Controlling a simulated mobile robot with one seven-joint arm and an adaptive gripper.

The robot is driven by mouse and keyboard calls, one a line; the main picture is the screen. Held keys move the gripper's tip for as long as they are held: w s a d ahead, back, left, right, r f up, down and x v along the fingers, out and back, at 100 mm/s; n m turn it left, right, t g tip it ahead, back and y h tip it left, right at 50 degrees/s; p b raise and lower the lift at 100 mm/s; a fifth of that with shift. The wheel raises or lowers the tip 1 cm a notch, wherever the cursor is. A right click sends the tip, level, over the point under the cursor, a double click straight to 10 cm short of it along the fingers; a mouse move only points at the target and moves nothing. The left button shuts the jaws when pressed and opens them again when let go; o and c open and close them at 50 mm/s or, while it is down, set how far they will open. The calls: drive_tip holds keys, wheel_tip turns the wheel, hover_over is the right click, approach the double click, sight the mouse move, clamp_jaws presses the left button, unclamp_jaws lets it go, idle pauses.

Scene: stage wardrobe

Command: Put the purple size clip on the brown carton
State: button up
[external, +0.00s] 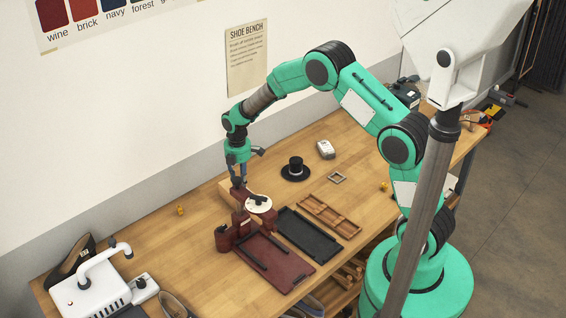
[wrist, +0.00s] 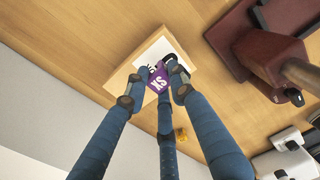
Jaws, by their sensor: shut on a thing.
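My gripper (external: 238,183) points down behind the dark red press in the external view. In the wrist view my gripper (wrist: 157,90) has its blue fingers closed around a purple size clip (wrist: 159,78) with white letters on it. A light brown carton (wrist: 122,76) with a white label shows beyond the clip and fingertips in the wrist view. The clip overlaps the carton's label in the picture; I cannot tell whether they touch.
The dark red press (external: 225,238) stands close beside my gripper; it also shows in the wrist view (wrist: 244,45). A black tray (external: 306,236), a wooden tray (external: 330,215) and a black top hat (external: 295,170) lie to the right. A white machine (external: 95,290) stands at the lower left.

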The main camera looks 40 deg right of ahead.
drive_tip(key=shift+f, duration=0.85)
drive_tip(key=shift+f, duration=0.15)
drive_tip(key=o, duration=0.7)
wheel_tip(320, 180, up, 11)
drive_tip(key=shift+r, duration=0.65)
